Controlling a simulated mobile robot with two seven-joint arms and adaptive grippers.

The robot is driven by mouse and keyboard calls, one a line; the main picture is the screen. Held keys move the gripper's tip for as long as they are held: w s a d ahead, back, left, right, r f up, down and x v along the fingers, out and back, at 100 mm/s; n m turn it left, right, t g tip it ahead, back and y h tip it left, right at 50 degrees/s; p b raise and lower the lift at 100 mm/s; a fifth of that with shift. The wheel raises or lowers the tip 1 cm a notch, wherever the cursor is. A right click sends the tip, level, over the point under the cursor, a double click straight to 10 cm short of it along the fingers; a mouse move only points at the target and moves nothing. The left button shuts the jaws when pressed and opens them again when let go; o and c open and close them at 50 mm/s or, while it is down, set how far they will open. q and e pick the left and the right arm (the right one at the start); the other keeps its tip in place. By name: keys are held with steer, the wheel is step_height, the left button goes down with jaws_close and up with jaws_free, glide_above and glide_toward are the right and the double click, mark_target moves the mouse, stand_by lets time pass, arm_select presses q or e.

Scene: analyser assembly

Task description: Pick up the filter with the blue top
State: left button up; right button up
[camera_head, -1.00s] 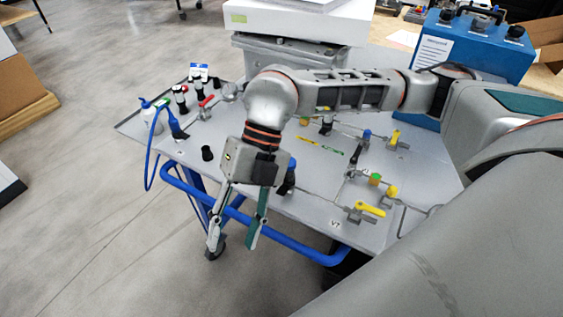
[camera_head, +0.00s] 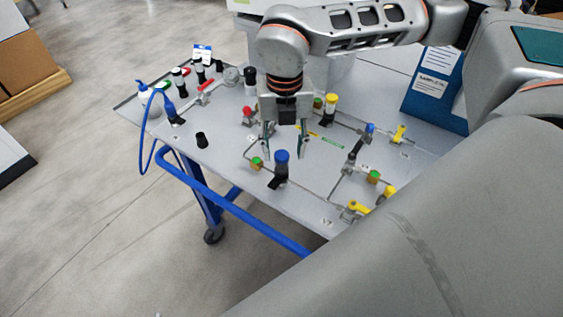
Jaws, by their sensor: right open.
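A filter with a blue top (camera_head: 282,157) stands upright on the grey table panel (camera_head: 225,150) near its front edge, its lower body dark. My right gripper (camera_head: 284,148) points down just behind and above it, its two fingers apart, one to each side of the blue top in the picture. The gripper is open and empty; I cannot tell whether its tips touch the panel. My left gripper is not in view.
A filter with a yellow top (camera_head: 331,101) stands behind to the right. A small blue-topped part (camera_head: 370,128) and yellow valve handles (camera_head: 398,134) are at the right. A black cylinder (camera_head: 201,140) stands alone.

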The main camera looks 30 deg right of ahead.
mark_target(282, 154)
steer(key=f, duration=0.4)
steer(key=shift+w+a+f, duration=0.1)
steer(key=shift+w, duration=0.2)
jaws_close()
